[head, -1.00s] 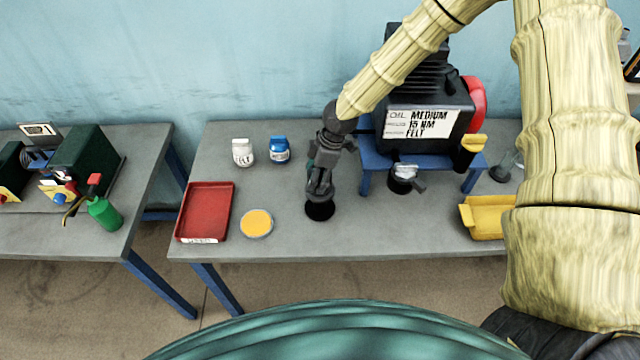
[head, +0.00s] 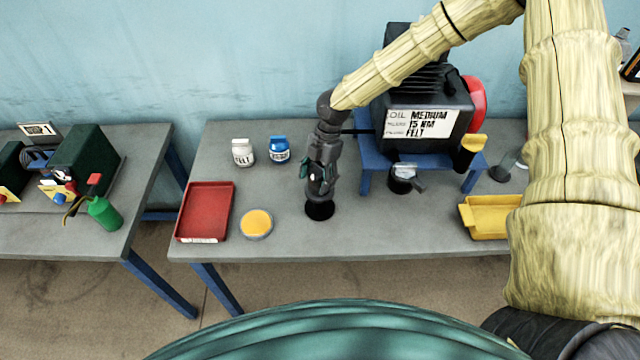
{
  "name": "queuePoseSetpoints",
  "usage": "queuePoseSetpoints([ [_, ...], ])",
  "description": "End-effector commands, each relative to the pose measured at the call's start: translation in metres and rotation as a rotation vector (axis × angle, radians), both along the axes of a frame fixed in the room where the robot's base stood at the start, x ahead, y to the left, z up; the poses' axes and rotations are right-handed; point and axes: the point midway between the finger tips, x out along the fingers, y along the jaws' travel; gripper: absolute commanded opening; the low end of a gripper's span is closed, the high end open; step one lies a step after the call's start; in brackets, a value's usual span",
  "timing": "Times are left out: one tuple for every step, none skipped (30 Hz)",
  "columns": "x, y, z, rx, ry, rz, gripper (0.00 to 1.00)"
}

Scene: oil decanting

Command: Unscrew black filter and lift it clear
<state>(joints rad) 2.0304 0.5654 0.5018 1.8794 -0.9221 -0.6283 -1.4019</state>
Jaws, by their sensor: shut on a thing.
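A black round piece (head: 319,211), which looks like the black filter, is at the front middle of the grey table. My gripper (head: 320,195) points down at it from above and is shut on it. The fingers hide its upper part, and only its dark round lower part shows. I cannot tell whether it touches the table or is slightly above it.
A dark machine (head: 425,105) with an oil label stands on a blue stand (head: 375,162) right of my gripper. A black cup (head: 403,180) is below it. A yellow-orange dish (head: 257,223), red tray (head: 205,210), white bottle (head: 243,152) and blue bottle (head: 279,150) are left. A yellow tray (head: 487,218) is right.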

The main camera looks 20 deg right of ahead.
Motion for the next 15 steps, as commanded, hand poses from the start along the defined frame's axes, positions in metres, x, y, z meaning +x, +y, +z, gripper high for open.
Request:
queuePoseSetpoints([
  [-0.0002,-0.0009,-0.0005,-0.002,0.001,0.023,0.35],
  [-0.0004,-0.0010,-0.0005,-0.003,0.001,0.035,0.35],
  [-0.0004,-0.0010,-0.0005,-0.002,0.000,0.047,0.35],
  [-0.0005,-0.0010,-0.0005,-0.002,0.000,0.053,0.35],
  [-0.0005,-0.0010,-0.0005,-0.002,0.000,0.056,0.35],
  [-0.0005,-0.0010,-0.0005,-0.002,0.000,0.057,0.35],
  [-0.0005,-0.0010,-0.0005,-0.002,0.000,0.057,0.35],
  [-0.0005,-0.0010,-0.0005,-0.002,0.000,0.057,0.35],
  [-0.0005,-0.0011,-0.0004,-0.002,0.000,0.056,0.35],
  [-0.0005,-0.0010,-0.0005,-0.002,0.000,0.056,0.35],
  [-0.0005,-0.0010,-0.0005,-0.002,0.000,0.056,0.35],
  [-0.0005,-0.0010,-0.0005,-0.002,0.000,0.056,0.71],
  [-0.0005,-0.0010,-0.0004,-0.001,0.000,0.055,0.76],
  [-0.0005,-0.0010,-0.0004,-0.001,0.000,0.055,0.82],
  [-0.0005,-0.0008,-0.0004,-0.001,0.000,0.055,0.89],
])
